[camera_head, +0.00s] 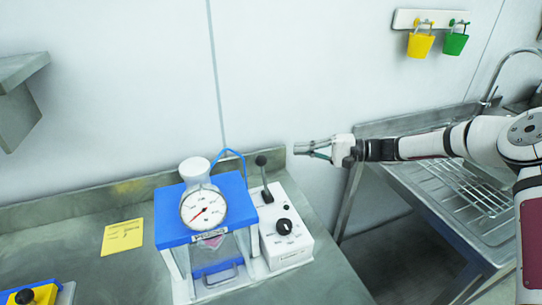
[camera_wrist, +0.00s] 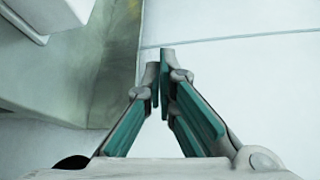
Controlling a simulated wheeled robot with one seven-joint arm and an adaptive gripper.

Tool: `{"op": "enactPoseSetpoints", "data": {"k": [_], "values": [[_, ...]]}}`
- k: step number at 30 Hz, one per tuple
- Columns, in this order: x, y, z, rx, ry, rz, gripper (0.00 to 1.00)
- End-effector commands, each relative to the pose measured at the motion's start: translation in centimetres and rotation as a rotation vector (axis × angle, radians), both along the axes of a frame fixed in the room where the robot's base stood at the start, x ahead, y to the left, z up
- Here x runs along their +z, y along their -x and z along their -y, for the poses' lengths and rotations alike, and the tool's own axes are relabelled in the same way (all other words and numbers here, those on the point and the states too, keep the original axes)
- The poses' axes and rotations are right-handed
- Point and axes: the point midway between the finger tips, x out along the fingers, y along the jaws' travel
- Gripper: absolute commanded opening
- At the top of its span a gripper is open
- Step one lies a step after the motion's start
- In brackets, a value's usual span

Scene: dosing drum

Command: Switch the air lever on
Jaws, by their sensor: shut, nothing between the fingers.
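The air lever (camera_head: 264,178) is a dark lever with a black knob on top of a white control box (camera_head: 283,238), which also carries a black rotary knob (camera_head: 284,227). It stands upright with a slight lean. The box is beside a blue-topped device (camera_head: 232,189) with a round gauge (camera_head: 204,209) and a blue tube. My gripper (camera_head: 300,148) is shut and empty, to the right of the lever and higher in the head view, apart from it. In the wrist view my gripper's fingers (camera_wrist: 160,68) meet at the tips. The lever does not show in the wrist view.
A yellow note (camera_head: 122,237) lies on the steel counter (camera_head: 335,280) to the left. A steel sink with a drainer (camera_head: 465,185) and faucet stands at the right, past a gap.

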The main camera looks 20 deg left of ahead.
Motion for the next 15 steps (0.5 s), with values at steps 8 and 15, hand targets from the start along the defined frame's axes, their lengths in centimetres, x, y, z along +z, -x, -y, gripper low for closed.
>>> {"op": "enactPoseSetpoints", "data": {"k": [8,15], "values": [[-0.2,0.4,-1.9,0.004,0.000,-0.001,0.00],[-0.6,1.0,-6.5,0.003,0.002,-0.001,0.00]]}}
